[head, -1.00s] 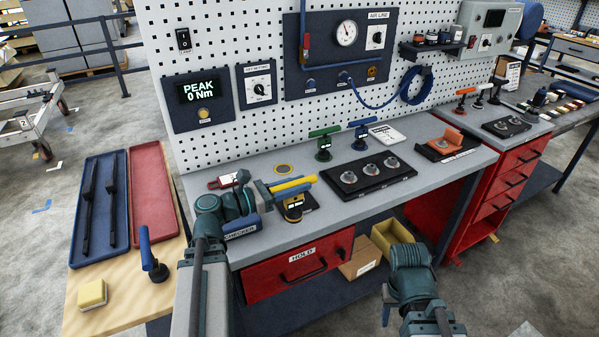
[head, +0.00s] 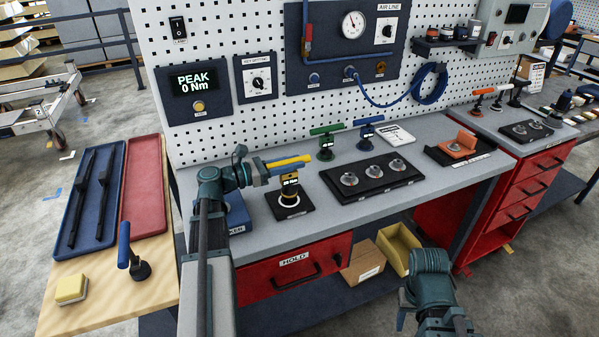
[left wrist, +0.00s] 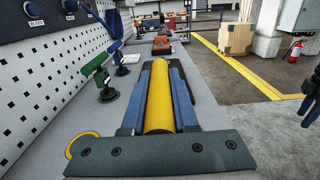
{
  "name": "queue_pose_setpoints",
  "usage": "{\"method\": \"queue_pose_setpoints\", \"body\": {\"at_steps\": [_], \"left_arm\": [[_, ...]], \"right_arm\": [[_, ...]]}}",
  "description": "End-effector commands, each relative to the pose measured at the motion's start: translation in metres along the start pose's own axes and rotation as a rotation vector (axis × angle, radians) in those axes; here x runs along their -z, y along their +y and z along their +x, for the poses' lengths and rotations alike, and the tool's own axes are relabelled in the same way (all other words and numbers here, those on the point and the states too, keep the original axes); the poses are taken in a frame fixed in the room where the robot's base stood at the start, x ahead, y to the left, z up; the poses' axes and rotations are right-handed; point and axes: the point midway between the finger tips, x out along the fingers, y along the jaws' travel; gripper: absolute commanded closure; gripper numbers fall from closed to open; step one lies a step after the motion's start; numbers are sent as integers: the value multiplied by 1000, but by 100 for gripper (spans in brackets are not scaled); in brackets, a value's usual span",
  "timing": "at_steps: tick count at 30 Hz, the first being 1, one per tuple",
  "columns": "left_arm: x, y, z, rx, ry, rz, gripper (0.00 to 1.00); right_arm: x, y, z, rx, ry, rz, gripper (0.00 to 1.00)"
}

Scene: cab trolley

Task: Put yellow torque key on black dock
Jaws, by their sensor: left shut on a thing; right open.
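The yellow torque key (head: 291,162) lies level between the fingers of my left gripper (head: 262,171). Its short labelled neck points down over a small black pad with a yellow-edged disc (head: 283,212). I cannot tell whether its foot touches that pad. In the left wrist view the yellow handle (left wrist: 158,98) runs forward between both fingers. A black dock plate (head: 338,193) with three round silver seats lies just right of the key. I cannot tell which black piece the task names. My right gripper (head: 403,312) is open and empty, low in front of the bench.
A green key (head: 325,142) and a blue key (head: 367,133) stand behind the dock plate. A blue box (head: 237,217) is under my left wrist. A red HOLD drawer (head: 293,275) and an open yellow bin (head: 399,248) are below the bench top. The pegboard (head: 240,125) rises behind.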

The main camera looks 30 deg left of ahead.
Motion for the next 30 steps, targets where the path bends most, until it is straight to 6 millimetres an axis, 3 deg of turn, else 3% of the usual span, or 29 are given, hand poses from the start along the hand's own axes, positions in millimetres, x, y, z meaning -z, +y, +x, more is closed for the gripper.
{"method": "queue_pose_setpoints", "body": {"at_steps": [1,3,17,18,22,30], "left_arm": [[15,1,-6,-3,-2,0,100],[20,1,-10,-3,-2,0,100],[23,1,-12,-2,-2,0,100],[22,1,-12,-2,0,0,66],[21,1,-12,-2,0,0,43],[21,1,-12,-2,0,0,43]], "right_arm": [[1,-1,15,0,0,0,50],[1,-2,20,0,0,0,50],[1,-2,23,0,0,0,50],[1,-2,21,0,0,0,50],[1,-2,21,0,0,0,50],[1,-2,21,0,0,0,50]]}}
